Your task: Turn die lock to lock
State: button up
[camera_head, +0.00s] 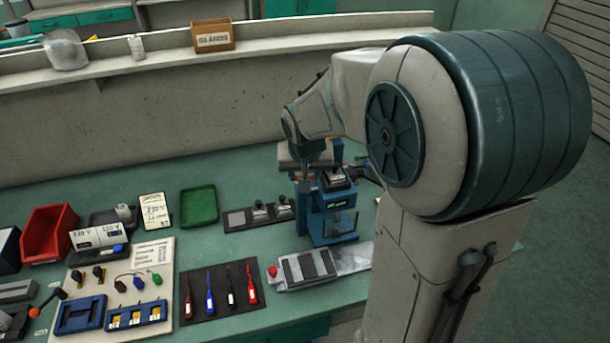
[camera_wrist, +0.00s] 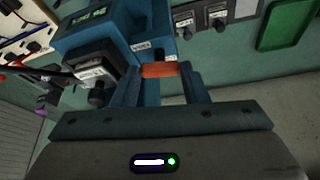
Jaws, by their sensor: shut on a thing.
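The blue press-like machine (camera_head: 333,222) stands on the green bench, with a small green display on its front. In the wrist view the machine's blue body (camera_wrist: 105,32) fills the upper left. A small orange lever (camera_wrist: 159,70), which looks like the die lock, sits between the two fingers of my gripper (camera_wrist: 160,76). The fingers are shut on it from both sides. In the head view my gripper (camera_head: 305,172) is at the machine's upper left side, pointing down, and my wrist hides much of the contact. I cannot read the lock's exact turn angle.
A dark plate with black-handled dies (camera_head: 240,220) lies left of the machine, beside a green tray (camera_head: 198,206). A red bin (camera_head: 48,232) stands farther left.

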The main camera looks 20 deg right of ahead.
jog(key=m+b, duration=0.1)
jog(key=b, duration=0.1)
jog(key=m+h+b, duration=0.1)
jog(key=m, duration=0.1)
jog(key=shift+w+a+f+b, duration=0.1)
jog(key=shift+a+f+b, duration=0.1)
jog(key=shift+f+b, duration=0.15)
jog(key=m+b, duration=0.2)
jog(key=m+g+h+b, duration=0.1)
jog(key=m+b, duration=0.1)
jog(key=m, duration=0.1)
jog(key=shift+w+a+r+g+h, duration=0.1)
jog(key=shift+r+g+h, duration=0.05)
jog(key=shift+g+h, duration=0.15)
jog(key=m, duration=0.1)
jog(key=m+g+b, duration=0.1)
jog(key=m, duration=0.1)
jog(key=shift+w+a+r+m+h, duration=0.1)
jog(key=shift+w+r+m+h, duration=0.05)
jog(key=shift+m+h, duration=0.2)
jog(key=shift+w+m+g+b, duration=0.15)
jog(key=shift+m+g, duration=0.3)
jog(key=shift+m, duration=0.5)
jog(key=shift+m+g+b, duration=0.25)
jog(key=shift+m+g, duration=0.2)
jog(key=shift+m, duration=0.45)
jog(key=o, duration=0.7)
jog(key=shift+r, duration=0.1)
